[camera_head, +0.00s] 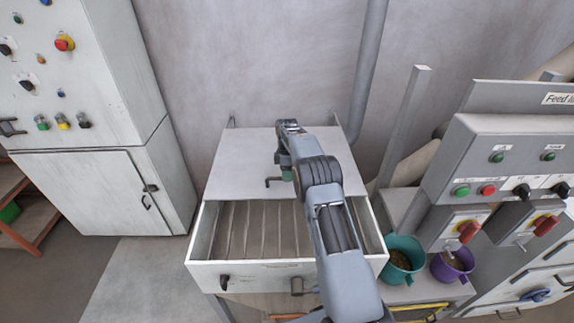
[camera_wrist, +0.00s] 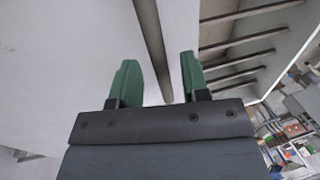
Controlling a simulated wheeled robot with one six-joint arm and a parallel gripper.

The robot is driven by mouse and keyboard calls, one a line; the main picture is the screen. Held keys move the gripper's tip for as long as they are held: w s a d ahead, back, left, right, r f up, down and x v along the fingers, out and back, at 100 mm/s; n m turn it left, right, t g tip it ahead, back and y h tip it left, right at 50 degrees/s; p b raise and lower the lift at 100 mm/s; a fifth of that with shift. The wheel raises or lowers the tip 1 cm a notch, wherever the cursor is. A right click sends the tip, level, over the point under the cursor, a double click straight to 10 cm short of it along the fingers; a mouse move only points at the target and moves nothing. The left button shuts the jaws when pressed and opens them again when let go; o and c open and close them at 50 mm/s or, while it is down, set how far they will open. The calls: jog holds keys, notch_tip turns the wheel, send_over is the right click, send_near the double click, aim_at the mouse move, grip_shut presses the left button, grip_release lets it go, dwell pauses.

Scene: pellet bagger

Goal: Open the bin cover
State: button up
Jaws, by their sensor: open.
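The bin cover (camera_head: 238,160) is a flat pale panel over the back part of the bin (camera_head: 255,275). The front part of the bin is uncovered and shows a slatted inside. A small dark handle (camera_head: 272,182) stands near the cover's front edge. My gripper (camera_head: 286,168) is at the cover beside this handle, its green fingers apart. In the wrist view my gripper (camera_wrist: 160,78) has a long grey bar (camera_wrist: 150,40) running between its fingers, seemingly the handle. I cannot tell whether either finger touches it. My arm hides part of the cover's right side.
A white control cabinet (camera_head: 75,185) stands at left. At right are a switch panel (camera_head: 520,155), a teal bucket (camera_head: 398,275) and a purple bucket (camera_head: 452,270). A grey post (camera_head: 403,125) and a wall pipe (camera_head: 368,75) rise behind. Clear wall lies above the cover.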

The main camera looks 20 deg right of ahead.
notch_tip(320, 180, up, 11)
jog(key=w+p, duration=0.2)
jog(key=p, duration=0.3)
jog(key=shift+d+r, duration=0.2)
jog(key=shift+d, duration=0.1)
